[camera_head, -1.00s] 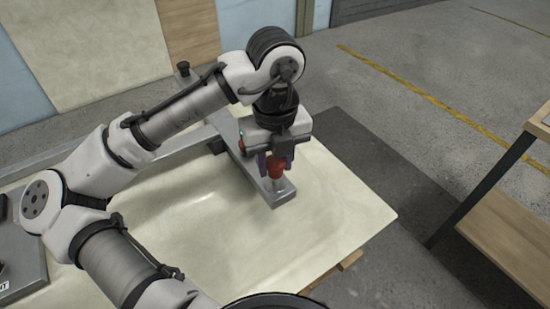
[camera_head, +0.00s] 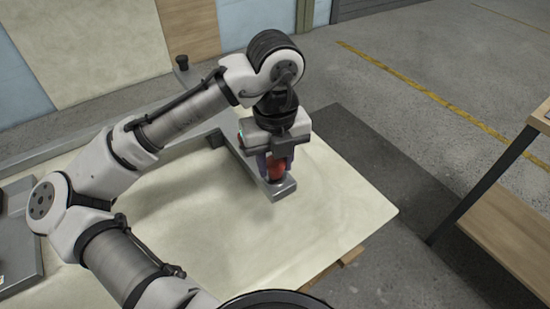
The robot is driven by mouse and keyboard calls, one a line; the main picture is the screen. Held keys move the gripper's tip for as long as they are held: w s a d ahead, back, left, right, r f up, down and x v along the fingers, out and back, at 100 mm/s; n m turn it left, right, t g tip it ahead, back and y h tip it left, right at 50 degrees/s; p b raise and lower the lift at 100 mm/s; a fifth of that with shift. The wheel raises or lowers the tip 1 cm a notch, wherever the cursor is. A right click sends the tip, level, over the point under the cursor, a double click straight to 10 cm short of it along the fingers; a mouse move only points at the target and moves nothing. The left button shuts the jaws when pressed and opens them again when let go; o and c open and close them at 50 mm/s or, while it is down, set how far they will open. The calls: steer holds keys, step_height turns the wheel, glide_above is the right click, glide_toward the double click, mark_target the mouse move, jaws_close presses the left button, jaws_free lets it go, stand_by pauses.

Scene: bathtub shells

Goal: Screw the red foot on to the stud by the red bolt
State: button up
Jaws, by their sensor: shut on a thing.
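My gripper (camera_head: 275,162) points down above the near end of the grey metal bar (camera_head: 283,190). It is shut on the red foot (camera_head: 277,171), which shows between the fingers just over the bar's end. The stud under the foot is hidden, so I cannot tell how far the foot sits on it. A small red part (camera_head: 240,138) shows at the left of the gripper body; I cannot tell whether it is the red bolt.
The pale bathtub shell (camera_head: 340,200) lies under the bar, its right corner over the concrete floor. A dark knob (camera_head: 182,62) stands on the bar frame at the back. A grey tray (camera_head: 22,260) lies at the left. A wooden-topped table (camera_head: 510,190) stands at the right.

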mark_target(275, 162)
steer(key=shift+f, duration=0.2)
steer(key=o, duration=1.1)
steer(key=shift+c, duration=0.2)
steer(key=shift+r, duration=0.15)
step_height(275, 162, up, 14)
steer(key=p, duration=0.1)
steer(key=shift+f+p, duration=0.2)
steer(key=shift+p, duration=0.2)
steer(key=shift+c, duration=0.2)
